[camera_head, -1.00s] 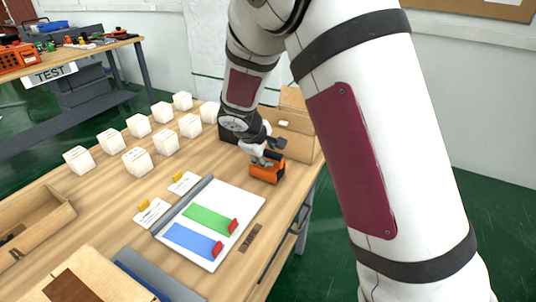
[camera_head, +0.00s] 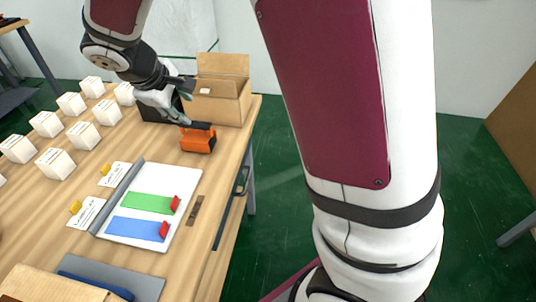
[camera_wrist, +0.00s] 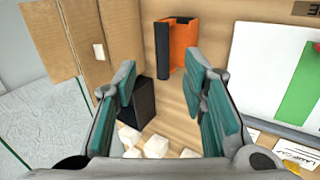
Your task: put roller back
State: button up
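An orange and black block-like object (camera_head: 198,141), which I take to be the roller or its holder, stands on the wooden table near its right edge. It also shows in the wrist view (camera_wrist: 184,46), beyond my fingertips. My gripper (camera_head: 193,106) is just behind and above it in the head view. In the wrist view my gripper (camera_wrist: 160,67) has its teal-padded fingers spread wide with nothing between them. I cannot make out a separate roller.
An open cardboard box (camera_head: 220,90) stands behind the orange object, with a black box (camera_wrist: 137,102) beside it. Several white cubes (camera_head: 83,135) stand to the left. A white board (camera_head: 178,193) with green and blue strips lies in front.

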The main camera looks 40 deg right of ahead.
jog(key=s+d+r+m+g+y, duration=0.1)
jog(key=s+d+r+m, duration=0.25)
jog(key=s, duration=0.55)
jog(key=s+d+r+m+g+y, duration=0.1)
jog(key=s+d+r+m, duration=0.2)
jog(key=s, duration=0.5)
jog(key=s+a+m+y, duration=0.2)
jog(key=s, duration=1.5)
jog(key=shift+s+a+y, duration=0.3)
jog(key=shift+a+y, duration=0.1)
notch_tip(320, 180, up, 8)
jog(key=t+p, duration=0.1)
jog(key=p, duration=0.6)
jog(key=shift+r+t, duration=0.25)
jog(key=shift+t, duration=0.05)
jog(key=shift+d, duration=0.1)
